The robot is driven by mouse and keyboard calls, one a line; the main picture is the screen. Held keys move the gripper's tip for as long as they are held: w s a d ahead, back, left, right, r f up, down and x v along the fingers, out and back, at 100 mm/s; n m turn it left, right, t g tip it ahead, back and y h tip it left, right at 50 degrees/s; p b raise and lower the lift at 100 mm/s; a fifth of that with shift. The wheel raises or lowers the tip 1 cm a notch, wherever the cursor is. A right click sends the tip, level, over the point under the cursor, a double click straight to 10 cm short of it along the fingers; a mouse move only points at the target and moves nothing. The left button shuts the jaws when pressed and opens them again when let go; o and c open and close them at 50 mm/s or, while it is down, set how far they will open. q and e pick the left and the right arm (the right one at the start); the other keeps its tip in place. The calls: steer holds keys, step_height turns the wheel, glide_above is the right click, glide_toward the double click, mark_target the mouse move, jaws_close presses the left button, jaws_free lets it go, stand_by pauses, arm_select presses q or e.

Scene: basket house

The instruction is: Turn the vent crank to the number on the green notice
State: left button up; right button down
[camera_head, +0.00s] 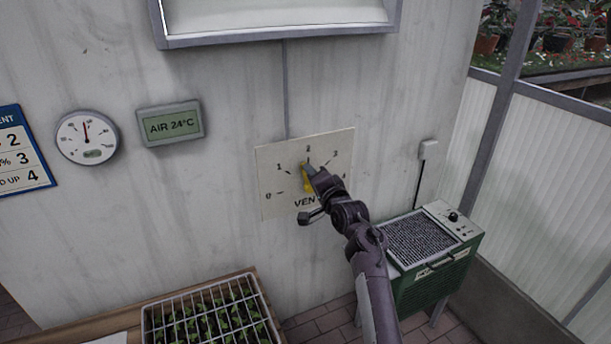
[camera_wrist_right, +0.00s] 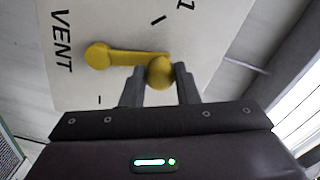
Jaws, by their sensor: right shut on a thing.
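The vent plate (camera_head: 281,205) is on the wall, with marks 0, 1, 2, 3 and a partly covered 4. Its yellow crank (camera_head: 307,186) points roughly up, toward the 2; my right gripper (camera_head: 309,169) partly hides it. In the right wrist view, the crank arm (camera_wrist_right: 128,55) runs from its hub to a round knob (camera_wrist_right: 159,72). The knob sits between the fingers of my right gripper (camera_wrist_right: 160,85), which is shut on it. I see no green notice; a blue-edged notice (camera_head: 18,160) at the left edge is cut off, showing 2, 3 and 4. My left gripper is not in view.
A round dial (camera_head: 87,138) and a display reading AIR 24°C (camera_head: 170,124) hang left of the plate. A green heater (camera_head: 436,283) stands below right. A wire seedling tray (camera_head: 146,318) sits on a bench below left. A framed panel (camera_head: 275,37) is above.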

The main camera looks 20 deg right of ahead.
steer(key=shift+d+r+m+p, duration=0.15)
steer(key=shift+d+m+p, duration=0.1)
steer(key=shift+d+m, duration=0.3)
steer(key=shift+d+r+m+p, duration=0.2)
steer(key=shift+d+m, duration=0.25)
steer(key=shift+m, duration=0.2)
steer(key=c, duration=1.1)
jaws_free()
steer(key=shift+f, duration=0.2)
steer(key=s+b, duration=0.2)
steer(key=s, duration=0.5)
steer(key=shift+s+d+r, duration=0.15)
steer(key=shift+s, duration=0.2)
